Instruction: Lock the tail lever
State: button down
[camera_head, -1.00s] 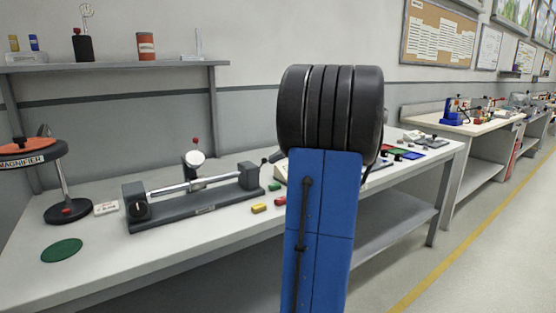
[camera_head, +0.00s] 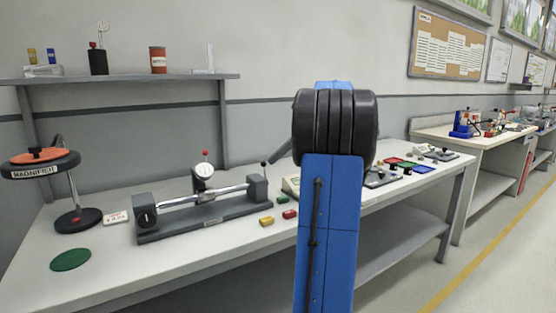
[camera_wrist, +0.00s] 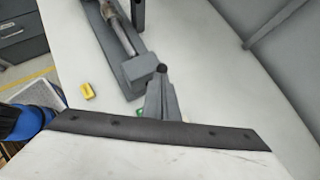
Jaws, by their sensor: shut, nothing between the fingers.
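The bench fixture (camera_head: 205,220) is a dark grey base with a headstock block at its left end and a tailstock block (camera_head: 257,188) at its right end. A shiny bar lies between them. The tail lever (camera_head: 263,165) stands at the tailstock with a small black knob. In the wrist view the black knob (camera_wrist: 161,69) shows beside the tailstock block (camera_wrist: 138,72). My gripper (camera_wrist: 160,80) is shut and empty, its fingertips right at the knob; whether they touch cannot be told. In the head view my gripper (camera_head: 280,153) shows partly, left of my arm, which hides the rest.
A dial gauge (camera_head: 203,172) stands behind the bar. A yellow block (camera_head: 266,221) and a red block (camera_head: 290,214) lie in front of the tailstock. A magnifier (camera_head: 75,215), a small label card (camera_head: 116,218) and a green disc (camera_head: 70,259) are at the left.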

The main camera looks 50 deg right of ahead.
jog(key=shift+r, duration=0.15)
jog(key=shift+r, duration=0.65)
